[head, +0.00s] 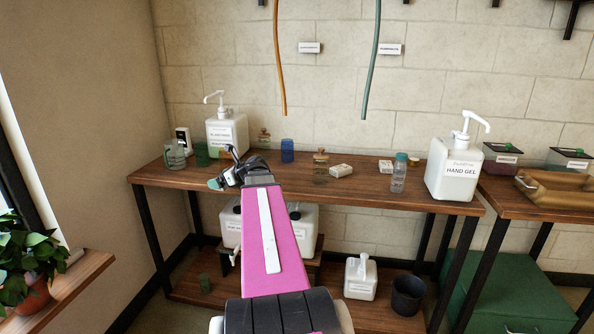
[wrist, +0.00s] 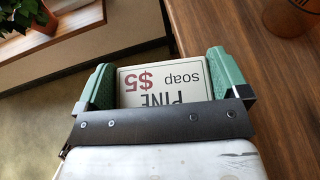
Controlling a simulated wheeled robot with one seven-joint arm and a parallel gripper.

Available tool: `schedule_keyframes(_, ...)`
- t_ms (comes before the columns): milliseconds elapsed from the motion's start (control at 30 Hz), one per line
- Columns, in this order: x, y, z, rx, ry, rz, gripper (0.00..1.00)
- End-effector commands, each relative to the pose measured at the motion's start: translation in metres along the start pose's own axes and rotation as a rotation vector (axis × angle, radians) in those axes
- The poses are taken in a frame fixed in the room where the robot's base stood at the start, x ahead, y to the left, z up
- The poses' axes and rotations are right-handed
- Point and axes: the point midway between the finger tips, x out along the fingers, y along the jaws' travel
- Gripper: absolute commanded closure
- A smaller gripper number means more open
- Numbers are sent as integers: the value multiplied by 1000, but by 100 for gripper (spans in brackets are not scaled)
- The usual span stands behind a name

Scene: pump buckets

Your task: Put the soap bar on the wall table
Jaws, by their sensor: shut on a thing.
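My gripper (wrist: 166,90) has green fingers shut on a pale soap bar (wrist: 162,86) printed "PINE soap $5". The label reads upside down in the wrist view. In the head view my gripper (head: 226,178) is at the left front of the wooden wall table (head: 440,202); the soap bar cannot be made out there. In the wrist view the wall table (wrist: 225,55) lies to the right of the soap, and floor shows to the left. How high the soap is held cannot be told.
The table bears a pump bottle (head: 227,132), a blue cup (head: 287,151), a small white box (head: 341,170), a clear bottle (head: 398,178) and a hand gel bucket (head: 453,182). Its front middle is bare. A potted plant (head: 32,260) stands on a ledge at left.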

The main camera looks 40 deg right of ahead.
Motion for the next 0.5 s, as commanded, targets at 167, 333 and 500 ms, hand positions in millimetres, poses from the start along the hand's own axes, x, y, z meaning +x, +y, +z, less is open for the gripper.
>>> schedule_keyframes(167, -55, -74, 28, 50, -7, -125, 34)
schedule_keyframes(333, -92, -111, 44, 83, -11, -199, 34)
schedule_keyframes(500, -106, -127, 49, 98, -14, -228, 34)
